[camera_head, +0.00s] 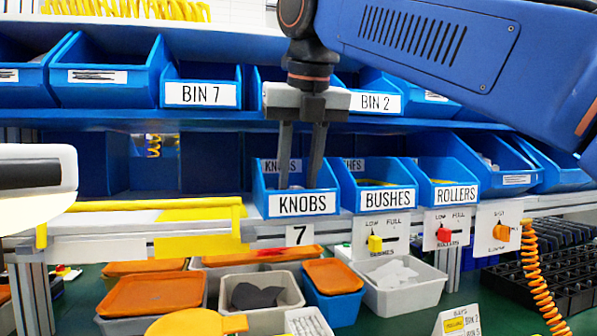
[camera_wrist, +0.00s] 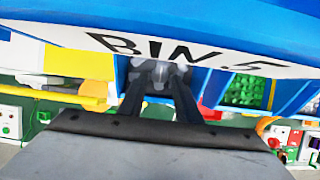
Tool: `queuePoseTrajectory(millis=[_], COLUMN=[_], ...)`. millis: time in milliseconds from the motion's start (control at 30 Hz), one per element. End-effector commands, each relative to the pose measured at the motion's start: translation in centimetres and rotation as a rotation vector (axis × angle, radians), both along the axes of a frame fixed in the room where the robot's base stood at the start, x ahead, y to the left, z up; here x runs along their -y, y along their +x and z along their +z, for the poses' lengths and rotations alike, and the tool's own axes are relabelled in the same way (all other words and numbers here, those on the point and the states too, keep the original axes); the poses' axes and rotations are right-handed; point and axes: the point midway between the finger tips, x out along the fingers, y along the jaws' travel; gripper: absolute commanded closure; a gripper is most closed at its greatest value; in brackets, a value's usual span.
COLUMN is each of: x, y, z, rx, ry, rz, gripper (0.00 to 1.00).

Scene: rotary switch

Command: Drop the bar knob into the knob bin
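The knob bin (camera_head: 302,205) is a blue open bin labelled KNOBS on the front shelf. My gripper (camera_head: 298,184) points down into its mouth, with the two dark fingers apart and the tips near the level of the front rim. I see nothing held between the fingers in the head view. In the wrist view my gripper (camera_wrist: 160,80) reaches into the blue bin, and grey knob-like pieces (camera_wrist: 160,70) show between and beyond the tips. I cannot tell which of them is the bar knob. The bin's floor is hidden in the head view.
The BUSHES bin (camera_head: 388,198) and ROLLERS bin (camera_head: 457,192) stand to the right. An upper shelf with BIN 7 (camera_head: 201,94) and BIN 2 (camera_head: 375,103) is close behind my gripper. Rotary switch plates (camera_head: 380,236) hang below. A yellow rail (camera_head: 150,206) lies left.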

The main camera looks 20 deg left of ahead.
Motion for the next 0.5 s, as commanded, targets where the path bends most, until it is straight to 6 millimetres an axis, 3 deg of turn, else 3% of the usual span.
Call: queuePoseTrajectory(millis=[333, 500], x=[0.0, 0.1], y=[0.0, -0.2], z=[0.3, 2.0], rx=[-0.001, 0.001], ry=[-0.001, 0.001], rz=[0.0, 0.001], gripper=[0.7, 0.7])
